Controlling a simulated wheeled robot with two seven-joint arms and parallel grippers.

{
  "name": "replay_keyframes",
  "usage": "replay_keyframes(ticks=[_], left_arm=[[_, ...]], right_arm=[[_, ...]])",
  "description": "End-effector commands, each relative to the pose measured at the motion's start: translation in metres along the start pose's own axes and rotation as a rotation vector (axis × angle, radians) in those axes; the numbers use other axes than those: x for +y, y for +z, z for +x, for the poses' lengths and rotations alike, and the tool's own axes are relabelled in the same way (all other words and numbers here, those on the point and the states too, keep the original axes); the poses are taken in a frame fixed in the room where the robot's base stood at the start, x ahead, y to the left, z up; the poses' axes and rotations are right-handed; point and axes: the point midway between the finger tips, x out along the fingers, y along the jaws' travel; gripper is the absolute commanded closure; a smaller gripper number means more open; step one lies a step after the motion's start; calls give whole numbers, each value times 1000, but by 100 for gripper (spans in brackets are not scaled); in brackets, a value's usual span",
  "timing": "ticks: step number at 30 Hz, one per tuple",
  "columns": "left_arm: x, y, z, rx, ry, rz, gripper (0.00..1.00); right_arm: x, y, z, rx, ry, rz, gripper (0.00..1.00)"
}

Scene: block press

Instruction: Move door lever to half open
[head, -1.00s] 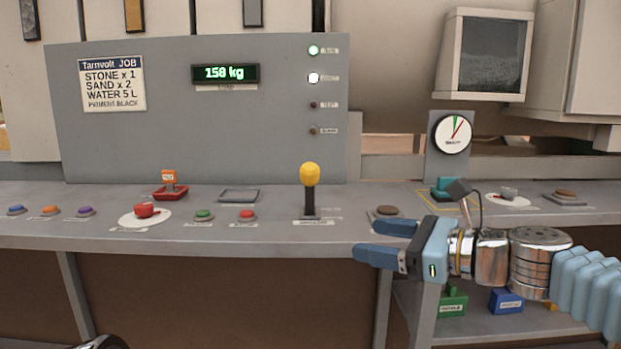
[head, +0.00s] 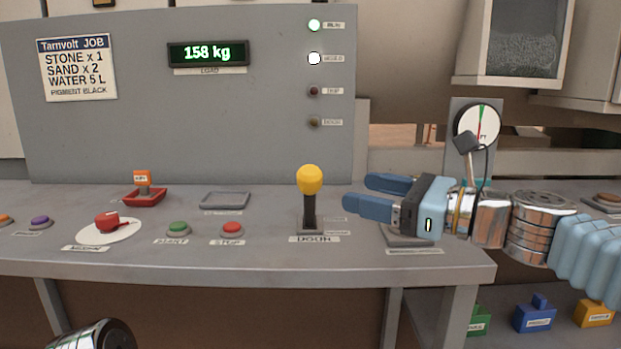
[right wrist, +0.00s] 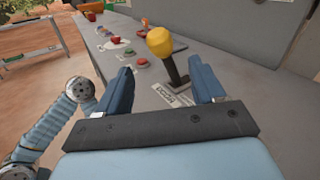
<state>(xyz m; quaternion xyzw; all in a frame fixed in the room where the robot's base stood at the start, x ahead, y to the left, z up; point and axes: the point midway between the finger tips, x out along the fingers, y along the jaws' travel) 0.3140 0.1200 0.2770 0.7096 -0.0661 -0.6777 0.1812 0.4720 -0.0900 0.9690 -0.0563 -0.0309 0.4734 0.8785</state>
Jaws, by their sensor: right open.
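The door lever (head: 309,181) has a yellow knob on a black stem. It stands near upright on the console, behind a label that seems to read DOOR. My right gripper (head: 356,194) is open and empty, just right of the lever, fingers pointing left at about knob and upper stem height. In the right wrist view the lever (right wrist: 160,42) shows ahead, between the lines of the two open fingers and apart from them. My left gripper is not in view.
Left of the lever are a red stop button (head: 232,229), a green button (head: 178,228), a grey tray (head: 225,201) and a red rotary handle (head: 108,221). A dial gauge (head: 478,124) stands behind my right wrist. The panel (head: 200,125) rises behind the lever.

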Motion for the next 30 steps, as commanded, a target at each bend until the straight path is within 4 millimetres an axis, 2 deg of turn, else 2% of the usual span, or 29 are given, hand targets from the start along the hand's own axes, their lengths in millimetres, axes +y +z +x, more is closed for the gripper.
replay_keyframes(ticks=[6, 13, 18, 26, 27, 30], left_arm=[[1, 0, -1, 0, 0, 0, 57], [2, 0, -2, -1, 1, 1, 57], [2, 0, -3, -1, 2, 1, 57], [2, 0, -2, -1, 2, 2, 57], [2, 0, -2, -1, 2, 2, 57], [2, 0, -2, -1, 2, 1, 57]], right_arm=[[1, -1, 54, 2, 4, 1, 32], [0, 0, 94, 1, 2, 0, 32], [0, 0, 107, 1, 0, 1, 32], [0, 0, 109, 0, 0, 0, 32], [0, 0, 108, 0, 0, 0, 33], [0, 0, 108, 0, 0, 0, 49]])
